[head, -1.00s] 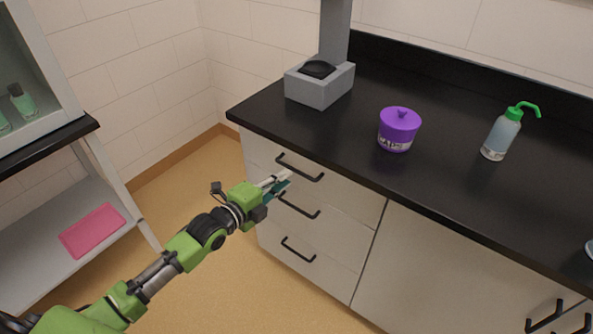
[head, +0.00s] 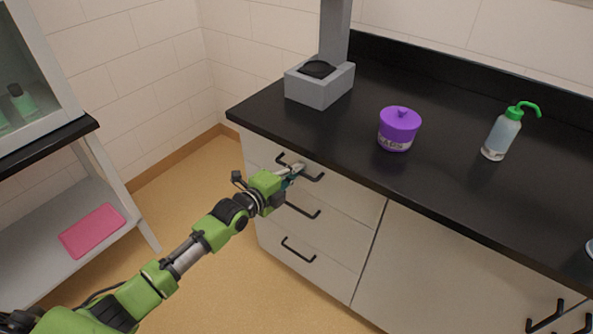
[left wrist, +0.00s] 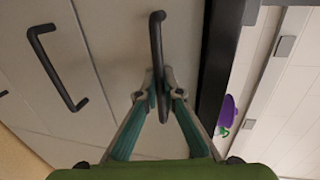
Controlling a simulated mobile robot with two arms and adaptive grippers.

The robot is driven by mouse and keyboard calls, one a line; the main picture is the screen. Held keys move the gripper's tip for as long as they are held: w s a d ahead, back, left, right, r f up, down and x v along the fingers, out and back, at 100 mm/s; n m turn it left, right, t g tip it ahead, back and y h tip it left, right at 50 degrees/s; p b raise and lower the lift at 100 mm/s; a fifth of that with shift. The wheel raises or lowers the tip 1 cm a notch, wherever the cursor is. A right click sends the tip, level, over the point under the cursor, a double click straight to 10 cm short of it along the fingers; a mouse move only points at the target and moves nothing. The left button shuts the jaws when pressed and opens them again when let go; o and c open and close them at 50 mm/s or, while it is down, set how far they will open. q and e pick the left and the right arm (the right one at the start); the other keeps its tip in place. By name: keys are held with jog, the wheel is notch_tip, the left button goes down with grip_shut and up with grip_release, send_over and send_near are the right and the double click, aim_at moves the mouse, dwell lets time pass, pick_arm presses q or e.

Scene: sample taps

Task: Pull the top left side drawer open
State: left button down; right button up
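The top left drawer (head: 265,152) is the uppermost in a stack of white drawers under the black counter, and it looks closed. Its black bar handle (head: 314,178) runs along its front. My left gripper (head: 301,169) is at this handle. In the left wrist view the handle (left wrist: 156,38) passes between the two fingertips (left wrist: 158,90) near one end. The fingers are drawn in close around the bar, with little or no gap. My right gripper is in neither view.
Two lower drawers with black handles (head: 298,250) are below. On the counter (head: 440,185) stand a grey device (head: 320,88), a purple jar (head: 398,130) and a wash bottle (head: 501,136). A white shelf unit with a pink item (head: 92,231) is at the left. Floor between is clear.

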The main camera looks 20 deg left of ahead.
pick_arm(q)
jog(key=shift+s, duration=0.1)
jog(key=f+p+v, duration=0.2)
jog(key=p+v, duration=0.2)
jog(key=v, duration=0.7)
jog(key=s+f+p+v, duration=0.1)
jog(key=p+v, duration=0.4)
jog(key=v, duration=0.6)
jog(key=f+p+v, duration=0.4)
jog(key=v, duration=0.7)
jog(key=shift+s+a, duration=0.25)
jog(key=shift+s, duration=0.05)
jog(key=c, duration=2.5)
grip_release()
jog(key=v, duration=1.2)
